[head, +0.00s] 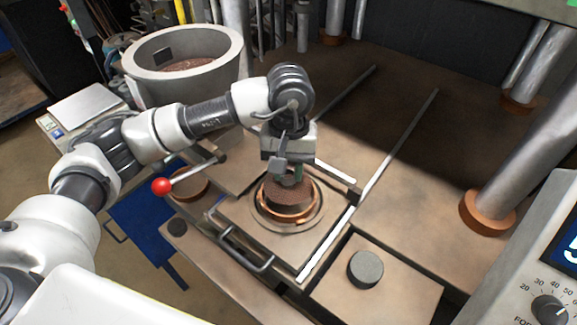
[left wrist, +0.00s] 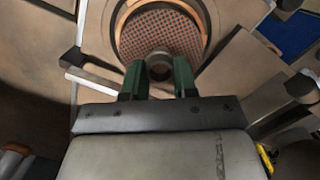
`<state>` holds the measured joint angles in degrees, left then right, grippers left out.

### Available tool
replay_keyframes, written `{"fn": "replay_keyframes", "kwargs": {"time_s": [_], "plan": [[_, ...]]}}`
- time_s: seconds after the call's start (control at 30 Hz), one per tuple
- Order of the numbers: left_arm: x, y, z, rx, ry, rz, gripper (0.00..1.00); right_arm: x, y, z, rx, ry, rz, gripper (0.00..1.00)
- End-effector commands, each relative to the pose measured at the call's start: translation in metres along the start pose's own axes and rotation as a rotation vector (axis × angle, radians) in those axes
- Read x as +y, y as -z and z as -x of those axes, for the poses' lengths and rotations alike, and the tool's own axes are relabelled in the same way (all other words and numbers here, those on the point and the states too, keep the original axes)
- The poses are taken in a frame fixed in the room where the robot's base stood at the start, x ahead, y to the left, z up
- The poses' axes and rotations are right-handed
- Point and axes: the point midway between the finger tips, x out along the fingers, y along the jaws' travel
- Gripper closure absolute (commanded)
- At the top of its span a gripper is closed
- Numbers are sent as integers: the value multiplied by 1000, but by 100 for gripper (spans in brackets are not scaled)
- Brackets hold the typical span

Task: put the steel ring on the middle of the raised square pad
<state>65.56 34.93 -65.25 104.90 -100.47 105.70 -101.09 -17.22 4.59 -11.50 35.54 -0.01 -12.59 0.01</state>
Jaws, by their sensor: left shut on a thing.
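My left gripper (head: 291,178) points down over a round stack with a dark mesh top (head: 288,196), set in a copper-coloured ring. In the left wrist view its green fingers (left wrist: 159,78) are shut on the small grey steel ring (left wrist: 159,66). The steel ring appears over the mesh near its lower edge in that view; I cannot tell whether it touches. The fingers hide it in the head view. The mesh stack sits on a flat square tan plate (head: 234,229), the likeliest match for the pad. My right gripper is not in view.
A dark cylinder (head: 365,268) stands on the panel to the right. A lever with a red knob (head: 161,186) reaches beside the plate at the left. A large grey tub (head: 225,66) stands behind. Steel columns and a dial panel (head: 551,310) border the right.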

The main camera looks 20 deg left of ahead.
Motion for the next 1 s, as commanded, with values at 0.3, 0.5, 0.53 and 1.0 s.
{"fn": "replay_keyframes", "kwargs": {"time_s": [0.3,0.5,0.53,1.0], "plan": [[0,0,-1,0,0,0,93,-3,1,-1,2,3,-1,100],[0,0,-2,0,0,0,93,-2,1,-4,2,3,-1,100],[0,0,-3,0,0,0,93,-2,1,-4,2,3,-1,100],[0,1,-6,0,0,0,93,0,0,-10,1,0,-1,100]]}}
